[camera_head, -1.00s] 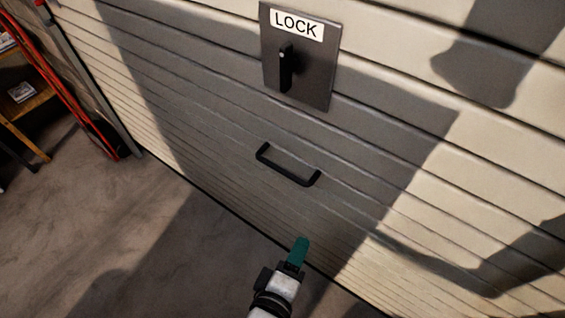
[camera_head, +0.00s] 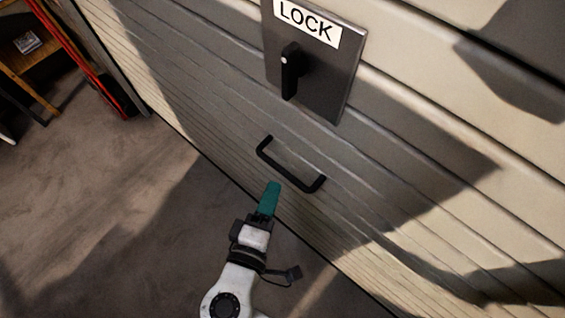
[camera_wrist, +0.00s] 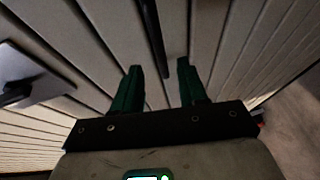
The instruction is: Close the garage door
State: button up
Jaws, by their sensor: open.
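The garage door (camera_head: 210,80) is a slatted cream panel that reaches down to the floor in the head view. A black bar handle (camera_head: 290,168) is fixed to it below a grey lock plate (camera_head: 318,75) with a black lever and a LOCK label. My gripper (camera_head: 272,188), with green fingers, is just below and left of the handle in the head view, apparently close to it. In the wrist view my gripper (camera_wrist: 158,72) is open, fingers apart with nothing between them. The handle (camera_wrist: 153,38) shows there as a dark bar just ahead of the fingertips. The lock plate (camera_wrist: 30,78) is at the left.
A wooden shelf (camera_head: 25,65) and a red upright piece (camera_head: 75,55) stand at the far left by the door's edge. The concrete floor (camera_head: 100,210) at the left is clear. Shadows fall across the door.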

aim_at(282, 169)
jog(key=p+x, duration=0.1)
jog(key=x, duration=0.6)
jog(key=shift+w+d, duration=0.1)
jog(key=shift+w, duration=0.3)
jog(key=shift+f, duration=0.1)
grip_shut()
